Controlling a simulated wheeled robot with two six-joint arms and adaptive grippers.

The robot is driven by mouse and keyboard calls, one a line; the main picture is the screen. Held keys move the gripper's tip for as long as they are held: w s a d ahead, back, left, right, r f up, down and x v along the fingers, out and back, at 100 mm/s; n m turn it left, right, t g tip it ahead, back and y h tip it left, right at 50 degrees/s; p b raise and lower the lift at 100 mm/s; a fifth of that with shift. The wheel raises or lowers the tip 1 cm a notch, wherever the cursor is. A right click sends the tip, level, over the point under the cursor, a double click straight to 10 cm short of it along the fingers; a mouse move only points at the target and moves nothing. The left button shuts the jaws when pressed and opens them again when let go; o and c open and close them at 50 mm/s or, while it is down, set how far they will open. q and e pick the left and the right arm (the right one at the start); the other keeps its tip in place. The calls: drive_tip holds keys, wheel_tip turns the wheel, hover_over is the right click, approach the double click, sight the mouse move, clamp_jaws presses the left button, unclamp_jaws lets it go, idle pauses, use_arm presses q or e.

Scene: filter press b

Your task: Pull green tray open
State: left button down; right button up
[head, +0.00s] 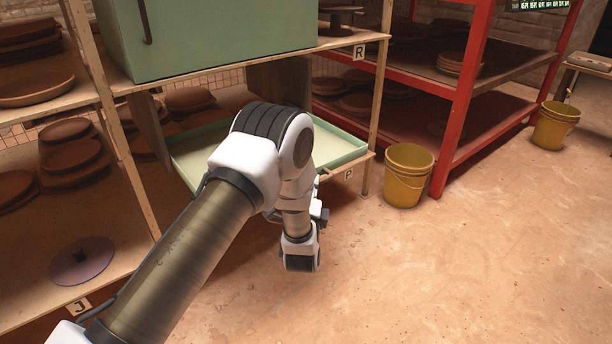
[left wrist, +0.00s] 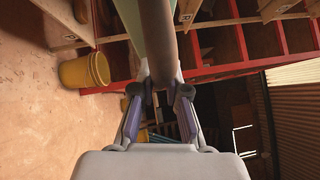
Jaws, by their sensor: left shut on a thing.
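The pale green tray (head: 348,158) lies in the shelf opening below a larger green cabinet, its floor and far rim showing in the head view. My left arm crosses in front and covers the middle of its front side, so its handle is hidden there. In the left wrist view my left gripper (left wrist: 160,92) is shut on a dark brown bar (left wrist: 158,38), which looks like the tray's handle. A strip of green (left wrist: 129,18) runs beside the bar. In the head view the fingers are hidden behind my arm. My right gripper is in neither view.
The green cabinet (head: 230,38) stands on the shelf above the tray. A yellow bucket (head: 405,178) stands on the floor to the right, before a red rack (head: 462,100). A second bucket (head: 554,126) is farther off. The floor in front is clear.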

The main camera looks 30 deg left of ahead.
use_arm(q)
drive_tip(key=shift+s+d, duration=0.2)
drive_tip(key=shift+d, duration=0.25)
drive_tip(key=c, duration=1.2)
unclamp_jaws()
drive_tip(key=v, duration=1.2)
